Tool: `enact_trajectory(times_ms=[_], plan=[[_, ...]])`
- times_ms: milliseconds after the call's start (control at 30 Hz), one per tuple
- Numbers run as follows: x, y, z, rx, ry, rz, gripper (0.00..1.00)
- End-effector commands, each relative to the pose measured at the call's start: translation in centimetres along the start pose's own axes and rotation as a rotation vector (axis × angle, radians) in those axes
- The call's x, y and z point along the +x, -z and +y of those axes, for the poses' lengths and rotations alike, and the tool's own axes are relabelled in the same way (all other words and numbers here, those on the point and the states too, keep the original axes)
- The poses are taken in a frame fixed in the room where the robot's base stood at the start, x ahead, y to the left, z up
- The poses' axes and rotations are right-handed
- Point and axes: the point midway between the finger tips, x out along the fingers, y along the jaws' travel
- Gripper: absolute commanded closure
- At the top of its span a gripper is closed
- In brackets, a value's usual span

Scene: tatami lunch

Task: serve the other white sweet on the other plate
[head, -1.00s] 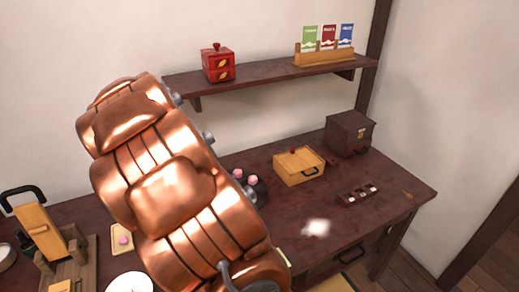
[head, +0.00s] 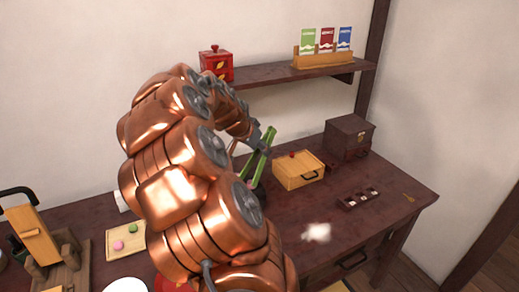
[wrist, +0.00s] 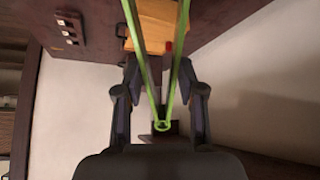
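My gripper (wrist: 160,80) is open, with its dark fingers on either side of green tongs (wrist: 162,125). Gaps show between fingers and tongs in the wrist view. In the head view the tongs (head: 258,158) stand slanted, partly hidden by my gripper (head: 262,143). A small dark tray (head: 347,208) at the right holds several pale pieces, too small to identify; it also shows in the wrist view (wrist: 60,16). A square beige plate (head: 139,243) at the left holds a pink sweet (head: 118,245) and a green one (head: 132,228). A white round plate (head: 125,286) is cut off below.
A yellow wooden box (head: 300,178) with a red knob stands behind the tray, beside a dark box (head: 348,135). A blurry white patch (head: 316,232) lies near the table's front edge. A wooden stand (head: 62,262) is at left. A shelf (head: 280,72) overhangs the back.

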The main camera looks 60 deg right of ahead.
Motion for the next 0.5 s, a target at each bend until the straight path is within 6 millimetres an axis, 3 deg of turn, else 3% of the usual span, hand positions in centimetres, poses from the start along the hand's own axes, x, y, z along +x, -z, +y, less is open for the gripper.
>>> enact_trajectory(times_ms=[500], plan=[[0.68,-0.57,-0.08,-0.003,0.001,0.000,0.65]])
